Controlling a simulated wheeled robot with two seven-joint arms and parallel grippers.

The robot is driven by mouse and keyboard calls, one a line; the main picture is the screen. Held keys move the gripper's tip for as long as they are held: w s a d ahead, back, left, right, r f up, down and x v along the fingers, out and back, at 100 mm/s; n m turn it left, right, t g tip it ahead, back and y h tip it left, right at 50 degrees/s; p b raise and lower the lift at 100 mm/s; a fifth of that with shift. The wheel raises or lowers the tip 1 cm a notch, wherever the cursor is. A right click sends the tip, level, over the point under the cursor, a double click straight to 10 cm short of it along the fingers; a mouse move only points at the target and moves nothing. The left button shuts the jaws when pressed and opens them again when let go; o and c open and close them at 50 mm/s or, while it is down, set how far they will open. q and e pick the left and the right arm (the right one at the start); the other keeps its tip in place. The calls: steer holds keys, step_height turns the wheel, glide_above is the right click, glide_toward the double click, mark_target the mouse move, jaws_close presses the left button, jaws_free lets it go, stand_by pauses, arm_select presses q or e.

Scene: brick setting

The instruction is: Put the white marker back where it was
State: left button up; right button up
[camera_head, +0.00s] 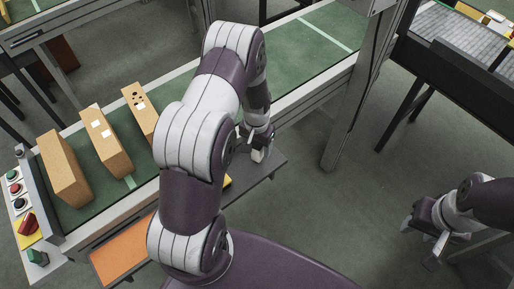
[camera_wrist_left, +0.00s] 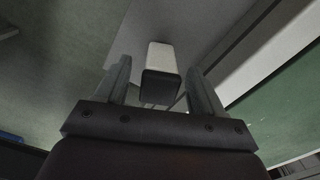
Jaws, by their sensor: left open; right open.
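The white marker (camera_wrist_left: 161,58) is a white block-like body with a black end. In the left wrist view it is between the two fingers of my left gripper (camera_wrist_left: 159,68), with a gap on each side. In the head view a small white piece, which looks like the marker (camera_head: 258,156), shows at the fingertips of my left gripper (camera_head: 260,147), over the grey shelf beside the conveyor. My left gripper is open around it. Whether the marker stands or lies is hard to tell. My right gripper (camera_head: 420,243) is open and empty, low at the right above the floor.
A green conveyor (camera_head: 315,45) with a pale metal edge runs alongside the grey shelf (camera_head: 268,166). Three cardboard boxes (camera_head: 64,168) stand on its left part. A control panel with buttons (camera_head: 22,205) is at the far left. An orange panel (camera_head: 124,250) is at lower left.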

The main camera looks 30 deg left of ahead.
arm_select(q)
step_height(320, 180, up, 11)
steer(key=shift+s+d+f+b, duration=0.1)
steer(key=shift+s+f+b, duration=0.1)
steer(key=shift+b, duration=0.45)
steer(key=s+d+r, duration=0.3)
steer(key=s+d, duration=0.1)
steer(key=s, duration=0.2)
steer(key=s+d+r+t, duration=0.1)
steer(key=s+d+r, duration=0.3)
steer(key=s, duration=0.3)
steer(key=shift+s+r, duration=0.15)
